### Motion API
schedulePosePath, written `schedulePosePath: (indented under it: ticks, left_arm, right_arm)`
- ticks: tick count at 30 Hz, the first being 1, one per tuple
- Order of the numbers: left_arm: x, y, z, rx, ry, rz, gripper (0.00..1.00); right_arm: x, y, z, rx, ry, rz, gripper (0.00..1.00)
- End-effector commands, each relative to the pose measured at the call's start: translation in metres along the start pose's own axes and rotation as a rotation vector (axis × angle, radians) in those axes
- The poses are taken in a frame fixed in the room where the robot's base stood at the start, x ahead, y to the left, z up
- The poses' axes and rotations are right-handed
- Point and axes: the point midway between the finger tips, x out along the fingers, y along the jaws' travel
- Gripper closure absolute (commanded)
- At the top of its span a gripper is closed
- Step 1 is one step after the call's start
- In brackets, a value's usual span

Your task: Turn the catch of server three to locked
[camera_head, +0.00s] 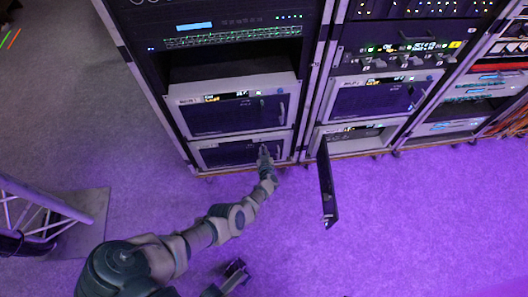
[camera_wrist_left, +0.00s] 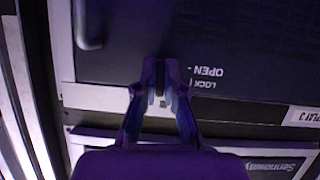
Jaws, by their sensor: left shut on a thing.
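My left gripper (camera_head: 265,152) reaches the right part of the lowest dark-fronted unit (camera_head: 230,153) in the left rack. In the left wrist view, the gripper (camera_wrist_left: 160,88) is shut at the lower edge of a dark door (camera_wrist_left: 240,45). A small catch (camera_wrist_left: 160,101) is between its fingertips and mostly hidden. The words OPEN (camera_wrist_left: 208,71) and LOCK (camera_wrist_left: 203,85) appear upside down just right of the fingers. The catch's exact angle cannot be made out. A dark part at the bottom of the head view (camera_head: 235,273) looks like my right gripper; its jaws are unclear.
A door handle (camera_wrist_left: 88,25) is up and left in the wrist view. A label ending in PLAY 3 (camera_wrist_left: 302,116) is at the right. A dark panel (camera_head: 327,183) stands out from the middle rack, right of my left arm. A truss (camera_head: 35,212) is at the left. Open floor lies right.

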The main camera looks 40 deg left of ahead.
Motion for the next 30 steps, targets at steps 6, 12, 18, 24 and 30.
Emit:
schedulePosePath:
  ticks: [6, 12, 18, 24, 30]
  left_arm:
    - [0.0025, -0.0014, -0.0023, 0.063, 0.004, -0.03, 1.0]
    - [0.0029, -0.0006, -0.0039, 0.086, 0.006, -0.037, 1.0]
    - [0.003, 0.0001, -0.0051, 0.088, 0.008, -0.037, 1.0]
    - [0.0031, 0.0007, -0.0058, 0.087, 0.009, -0.036, 0.81]
    - [0.0018, 0.0012, -0.0037, 0.087, 0.006, -0.035, 0.66]
  right_arm:
    - [0.0034, 0.0006, 0.0007, -0.001, 0.016, -0.003, 1.0]
    - [0.0038, 0.001, 0.0009, -0.002, 0.017, 0.001, 1.0]
    - [0.0038, 0.001, 0.0009, -0.002, 0.016, 0.002, 1.0]
    - [0.0034, 0.001, 0.0009, -0.002, 0.014, 0.002, 1.0]
    - [0.0031, 0.0009, 0.001, -0.002, 0.013, 0.0, 1.0]
